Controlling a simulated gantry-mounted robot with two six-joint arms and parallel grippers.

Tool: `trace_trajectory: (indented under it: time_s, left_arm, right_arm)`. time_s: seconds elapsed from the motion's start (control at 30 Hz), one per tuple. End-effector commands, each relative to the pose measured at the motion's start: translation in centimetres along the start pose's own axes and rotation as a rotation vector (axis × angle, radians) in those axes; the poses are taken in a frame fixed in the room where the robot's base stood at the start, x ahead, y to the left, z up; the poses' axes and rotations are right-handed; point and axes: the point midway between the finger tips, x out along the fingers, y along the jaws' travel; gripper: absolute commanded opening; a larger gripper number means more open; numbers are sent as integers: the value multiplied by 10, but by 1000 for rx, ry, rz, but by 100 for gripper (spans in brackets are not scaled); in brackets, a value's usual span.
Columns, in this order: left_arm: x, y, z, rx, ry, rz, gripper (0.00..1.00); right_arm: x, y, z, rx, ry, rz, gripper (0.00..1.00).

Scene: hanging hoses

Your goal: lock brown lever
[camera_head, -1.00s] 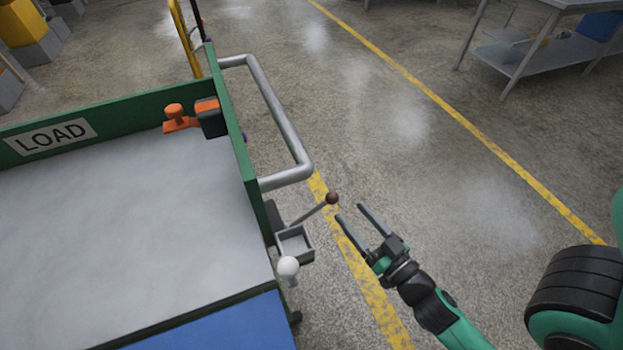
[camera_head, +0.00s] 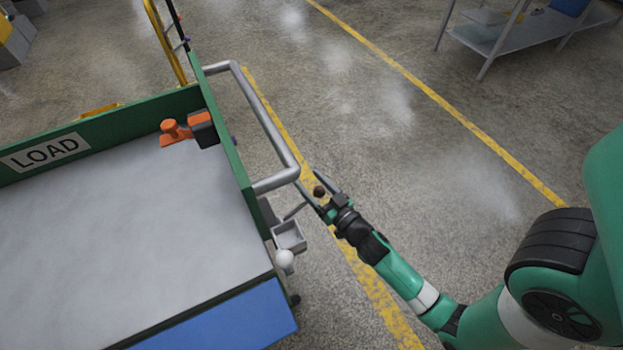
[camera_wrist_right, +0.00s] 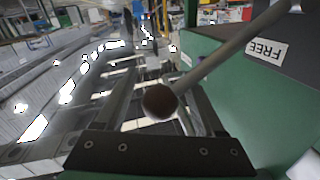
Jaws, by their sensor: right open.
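The brown lever is a thin grey rod with a round brown knob (camera_head: 319,191); it sticks out from the side of the green cart, near the grey handle rail. My right gripper (camera_head: 309,180) is open at the knob, with a finger on either side of it. In the right wrist view the brown knob (camera_wrist_right: 160,101) sits in front of the palm, between the open fingers. The rod (camera_wrist_right: 225,52) runs up and right toward a dark panel with a FREE label (camera_wrist_right: 266,50). I cannot tell whether a finger touches the knob. My left gripper is out of view.
The green cart's grey deck (camera_head: 120,235) bears an orange and black part (camera_head: 190,131) at the back. The grey handle rail (camera_head: 270,125) is just beyond the gripper.

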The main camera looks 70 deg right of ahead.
Motion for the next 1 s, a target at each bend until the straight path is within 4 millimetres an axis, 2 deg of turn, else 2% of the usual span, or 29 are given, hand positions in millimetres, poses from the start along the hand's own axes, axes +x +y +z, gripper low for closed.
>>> trace_trajectory:
  time_s: [0.17,0.2,0.5,0.6,1.0]
  left_arm:
    - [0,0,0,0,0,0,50]
    - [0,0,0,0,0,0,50]
    - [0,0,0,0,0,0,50]
    - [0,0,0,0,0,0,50]
    - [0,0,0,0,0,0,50]
  right_arm:
    - [0,0,0,0,0,0,71]
    - [0,0,0,0,0,0,67]
    - [0,0,0,0,1,0,13]
    - [0,0,0,0,1,-1,0]
    - [0,0,0,0,1,-1,0]
